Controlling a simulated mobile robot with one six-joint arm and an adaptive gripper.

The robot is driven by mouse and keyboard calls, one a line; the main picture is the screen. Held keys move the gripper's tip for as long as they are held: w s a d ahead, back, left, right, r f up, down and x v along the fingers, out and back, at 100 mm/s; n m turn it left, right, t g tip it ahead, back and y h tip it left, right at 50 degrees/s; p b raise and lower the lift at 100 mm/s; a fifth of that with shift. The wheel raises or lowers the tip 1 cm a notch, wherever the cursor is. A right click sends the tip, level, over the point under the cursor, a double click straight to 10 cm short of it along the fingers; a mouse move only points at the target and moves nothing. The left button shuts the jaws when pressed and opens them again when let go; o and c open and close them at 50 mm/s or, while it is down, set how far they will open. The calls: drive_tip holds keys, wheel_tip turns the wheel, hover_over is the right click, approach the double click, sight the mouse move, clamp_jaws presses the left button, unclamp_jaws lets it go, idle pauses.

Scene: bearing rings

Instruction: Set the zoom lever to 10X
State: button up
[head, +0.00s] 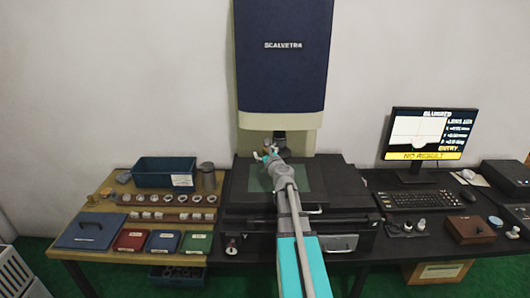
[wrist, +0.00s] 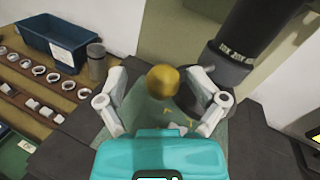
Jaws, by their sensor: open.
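A rounded gold knob (wrist: 163,80), which looks like the end of the zoom lever, shows in the wrist view. It lies between the two fingers of my gripper (wrist: 157,84), with visible gaps on both sides. My gripper is open. The black lens barrel (wrist: 243,38) with small white markings stands up and right of the knob; the markings are too blurred to read surely. How the knob joins the barrel cannot be seen. In the head view my gripper (head: 268,153) is just below and left of the dark lens (head: 281,140), over the measuring stage (head: 240,186).
A tall blue-fronted machine column (head: 283,75) rises behind the stage. A blue bin (head: 165,172), a grey cylinder (head: 208,177) and racks of rings (head: 170,199) stand left. A monitor (head: 428,135) reading "NO RESULT" and a keyboard (head: 405,199) are right.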

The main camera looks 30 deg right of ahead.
drive_tip(key=shift+s, duration=0.2)
drive_tip(key=v, duration=1.1)
drive_tip(key=shift+s, duration=0.4)
drive_tip(key=shift+a, duration=0.2)
drive_tip(key=w+a+f+n+g+y, duration=0.25)
drive_tip(key=a+f+n+y, duration=0.2)
drive_tip(key=a+n, duration=0.6)
drive_tip(key=w+a+f+n+g+y, duration=0.1)
drive_tip(key=a+f+n+g+y, duration=0.35)
drive_tip(key=a+n, duration=0.6)
drive_tip(key=s+a+f+n+g+h, duration=0.4)
drive_tip(key=s+a+f+n+g, duration=0.5)
drive_tip(key=s+a+n, duration=0.4)
drive_tip(key=shift+f+n+g, duration=0.35)
drive_tip(key=shift+n+g, duration=0.25)
drive_tip(key=shift+g, duration=0.1)
